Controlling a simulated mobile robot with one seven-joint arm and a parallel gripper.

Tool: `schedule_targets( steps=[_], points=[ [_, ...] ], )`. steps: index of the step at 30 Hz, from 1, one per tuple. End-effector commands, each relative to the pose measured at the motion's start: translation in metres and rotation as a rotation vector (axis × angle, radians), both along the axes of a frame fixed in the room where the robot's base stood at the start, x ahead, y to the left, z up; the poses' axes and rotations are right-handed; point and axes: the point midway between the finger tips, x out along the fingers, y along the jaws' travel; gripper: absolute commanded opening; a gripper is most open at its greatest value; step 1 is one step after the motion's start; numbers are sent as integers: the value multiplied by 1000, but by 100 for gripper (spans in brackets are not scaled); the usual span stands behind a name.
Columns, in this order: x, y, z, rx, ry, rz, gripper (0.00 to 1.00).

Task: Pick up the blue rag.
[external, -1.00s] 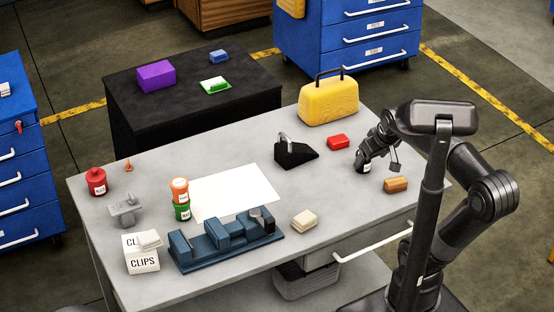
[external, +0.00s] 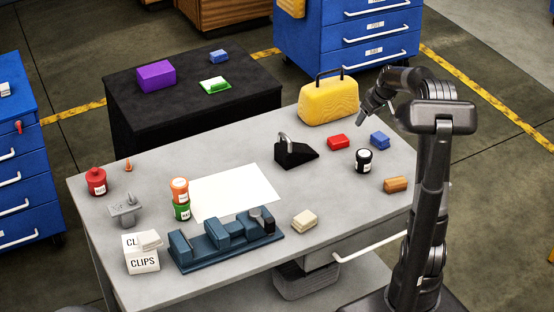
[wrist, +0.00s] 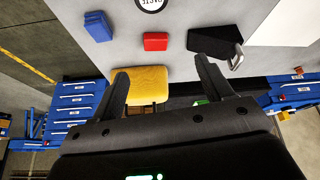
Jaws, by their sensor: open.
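A small folded blue rag (external: 380,140) lies on the right part of the grey table, behind a black jar and right of a red block. It also shows at upper left in the wrist view (wrist: 98,26). My gripper (wrist: 162,71) is open, with nothing between its fingers. In the external view my gripper (external: 367,112) is above the table, behind and left of the rag and apart from it. A similar blue folded piece (external: 218,56) lies on the black side table.
The red block (external: 338,142), black jar (external: 364,161) and orange-brown block (external: 396,184) lie near the rag. A yellow case (external: 328,102) stands at the back edge. A black wedge (external: 295,154) is further left.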

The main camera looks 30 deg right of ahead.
Motion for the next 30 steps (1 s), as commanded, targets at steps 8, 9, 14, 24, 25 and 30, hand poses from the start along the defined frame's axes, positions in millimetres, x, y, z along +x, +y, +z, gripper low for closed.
schedule_targets(
  steps=[8, 9, 14, 24, 25, 30],
  points=[
    [38, -92, -72, 40, -37, 0, 72],
    [41, -103, -81, 44, -43, -2, 72],
    [47, -135, -107, 53, -64, -4, 72],
    [64, -143, -143, 58, -72, -4, 72],
    [67, -143, -147, 57, -72, -4, 72],
    [76, -142, -162, 55, -74, -5, 72]
  ],
)
